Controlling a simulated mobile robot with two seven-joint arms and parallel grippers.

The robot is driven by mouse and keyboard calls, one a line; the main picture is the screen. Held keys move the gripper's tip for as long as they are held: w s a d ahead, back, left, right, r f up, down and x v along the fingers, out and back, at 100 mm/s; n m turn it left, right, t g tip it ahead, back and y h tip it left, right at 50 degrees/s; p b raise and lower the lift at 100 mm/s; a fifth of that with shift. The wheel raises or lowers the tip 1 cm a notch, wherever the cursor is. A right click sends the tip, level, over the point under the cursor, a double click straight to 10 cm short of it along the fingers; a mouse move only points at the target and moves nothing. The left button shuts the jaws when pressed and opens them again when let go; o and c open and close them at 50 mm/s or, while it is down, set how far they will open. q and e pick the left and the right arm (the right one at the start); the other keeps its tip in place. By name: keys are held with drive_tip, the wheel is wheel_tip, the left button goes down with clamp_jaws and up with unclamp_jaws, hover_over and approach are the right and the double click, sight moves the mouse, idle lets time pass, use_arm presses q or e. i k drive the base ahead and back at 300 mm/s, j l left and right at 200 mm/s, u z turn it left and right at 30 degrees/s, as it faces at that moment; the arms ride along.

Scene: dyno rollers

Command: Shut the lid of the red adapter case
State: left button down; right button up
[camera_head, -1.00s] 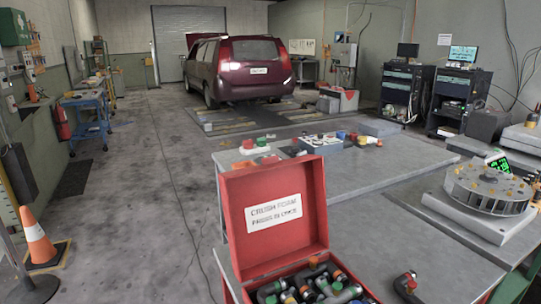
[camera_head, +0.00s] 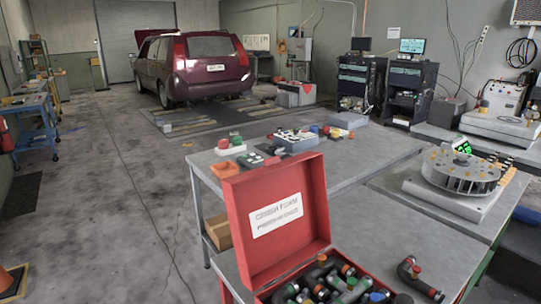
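The red adapter case (camera_head: 268,279) stands on the near grey table at the bottom of the head view. Its lid (camera_head: 258,248) is open and upright, with a white printed label (camera_head: 276,214) on its inner face. Several dark adapters (camera_head: 325,277) with coloured ends lie inside the case. The front of the case is cut off by the bottom edge of the picture. Neither of my grippers is in view.
A loose dark pipe fitting (camera_head: 419,280) lies on the near table right of the case. A round carousel (camera_head: 461,171) stands farther right. A far grey table (camera_head: 345,163) holds a box of parts (camera_head: 297,139) and coloured items. A maroon car (camera_head: 192,69) stands behind.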

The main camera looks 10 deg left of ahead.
sight(277, 211)
drive_tip(key=j+z, duration=0.5)
drive_tip(key=j, duration=0.25)
drive_tip(key=i+j+z, duration=0.1)
drive_tip(key=j+z, duration=0.35)
drive_tip(key=j, duration=0.3)
drive_tip(key=j+z, duration=0.45)
drive_tip(key=j, duration=0.3)
